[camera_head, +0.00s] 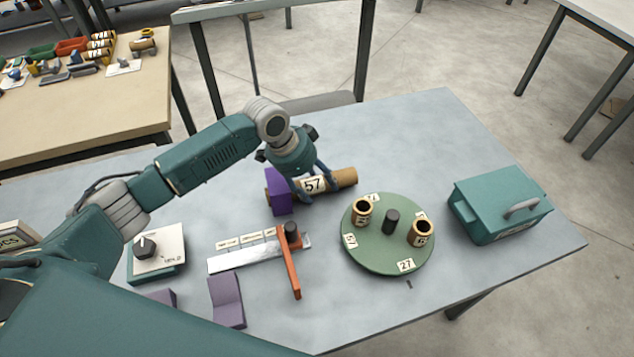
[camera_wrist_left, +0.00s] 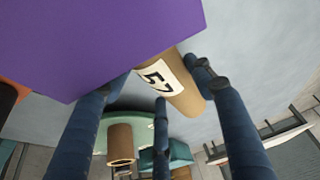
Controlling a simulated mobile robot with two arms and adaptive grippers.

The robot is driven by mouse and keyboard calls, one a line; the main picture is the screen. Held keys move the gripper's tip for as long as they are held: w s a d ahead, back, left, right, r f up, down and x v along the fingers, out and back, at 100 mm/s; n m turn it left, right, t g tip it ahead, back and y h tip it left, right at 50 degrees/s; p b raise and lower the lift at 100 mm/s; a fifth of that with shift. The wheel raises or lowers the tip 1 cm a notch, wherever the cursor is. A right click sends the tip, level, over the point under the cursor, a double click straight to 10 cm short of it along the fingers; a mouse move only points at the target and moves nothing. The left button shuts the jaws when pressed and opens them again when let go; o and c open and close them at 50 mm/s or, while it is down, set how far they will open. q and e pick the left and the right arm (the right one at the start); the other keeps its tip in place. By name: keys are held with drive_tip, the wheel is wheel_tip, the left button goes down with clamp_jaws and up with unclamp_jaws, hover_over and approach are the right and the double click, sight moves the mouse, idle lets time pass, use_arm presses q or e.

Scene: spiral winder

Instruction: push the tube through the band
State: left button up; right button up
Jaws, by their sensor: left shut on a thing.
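The brown cardboard tube (camera_head: 345,178) with a white "57" label lies across the back middle of the table. A purple block (camera_head: 279,192), which I take to be the band, stands near its left end. A short brown end shows on the block's left side, so the tube seems to pass through it. My left gripper (camera_head: 315,185) is shut on the tube just right of the block, around the label. In the left wrist view the tube (camera_wrist_left: 183,92) lies between the fingers (camera_wrist_left: 163,92), beside the purple block (camera_wrist_left: 100,35). My right gripper is not in view.
A green turntable (camera_head: 385,255) with upright short tubes and a dark post stands right of centre. A teal box (camera_head: 497,205) is at the right. A ruler strip (camera_head: 240,258) with an orange arm (camera_head: 290,272), a knob box (camera_head: 157,250) and a mauve block (camera_head: 226,300) are in front.

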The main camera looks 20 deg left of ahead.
use_arm(q)
drive_tip(key=o, duration=1.2)
drive_tip(key=shift+o, duration=0.2)
drive_tip(key=v, duration=1.2)
drive_tip(key=shift+d, duration=0.1)
